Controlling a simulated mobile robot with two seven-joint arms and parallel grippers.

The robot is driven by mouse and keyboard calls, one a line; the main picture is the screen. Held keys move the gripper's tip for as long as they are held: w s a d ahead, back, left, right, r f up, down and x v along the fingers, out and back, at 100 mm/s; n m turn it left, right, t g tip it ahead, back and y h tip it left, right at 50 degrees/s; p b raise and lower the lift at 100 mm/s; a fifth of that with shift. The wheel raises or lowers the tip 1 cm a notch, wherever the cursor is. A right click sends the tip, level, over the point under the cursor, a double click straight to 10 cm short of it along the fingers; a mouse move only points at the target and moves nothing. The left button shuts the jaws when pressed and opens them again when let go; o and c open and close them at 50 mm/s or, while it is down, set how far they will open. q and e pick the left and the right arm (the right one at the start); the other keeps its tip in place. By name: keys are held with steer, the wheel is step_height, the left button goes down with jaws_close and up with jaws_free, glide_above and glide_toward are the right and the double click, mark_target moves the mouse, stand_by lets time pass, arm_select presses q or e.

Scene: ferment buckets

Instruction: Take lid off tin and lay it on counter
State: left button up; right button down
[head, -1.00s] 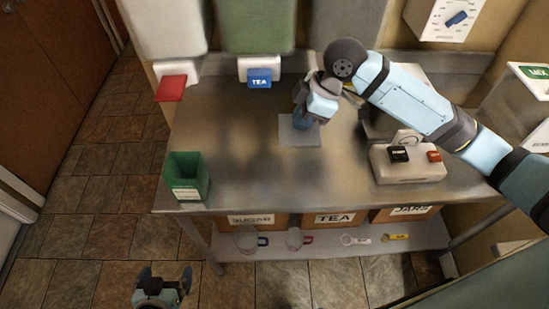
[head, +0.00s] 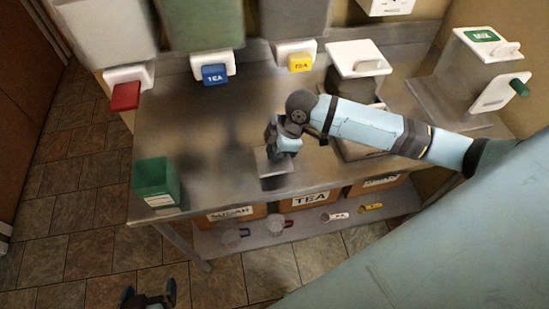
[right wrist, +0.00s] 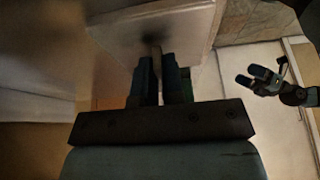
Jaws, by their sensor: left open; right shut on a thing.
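My right gripper (head: 280,150) is above the counter, near its front edge. It is shut on the stem of a flat, pale grey square lid (head: 266,172). In the right wrist view the lid (right wrist: 120,35) fills the upper middle, with its stem between the fingers (right wrist: 157,75). I cannot make out the tin as a separate thing; it may be hidden by the lid or my arm. I cannot tell the gap between lid and counter (head: 225,170). My left gripper (head: 148,293) is open and empty, low at the bottom left; it also shows in the right wrist view (right wrist: 275,82).
A green bin (head: 156,180) stands at the counter's left front corner. Dispensers with red (head: 125,96), blue (head: 215,74) and yellow (head: 300,62) levers line the back. A white appliance is partly behind my right arm. The left-middle counter is clear; labelled boxes (head: 312,198) sit below.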

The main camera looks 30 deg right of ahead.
steer(key=shift+f, duration=2.15)
steer(key=shift+f, duration=0.1)
steer(key=c, duration=1.2)
jaws_free()
steer(key=shift+c, duration=0.2)
steer(key=v, duration=1.2)
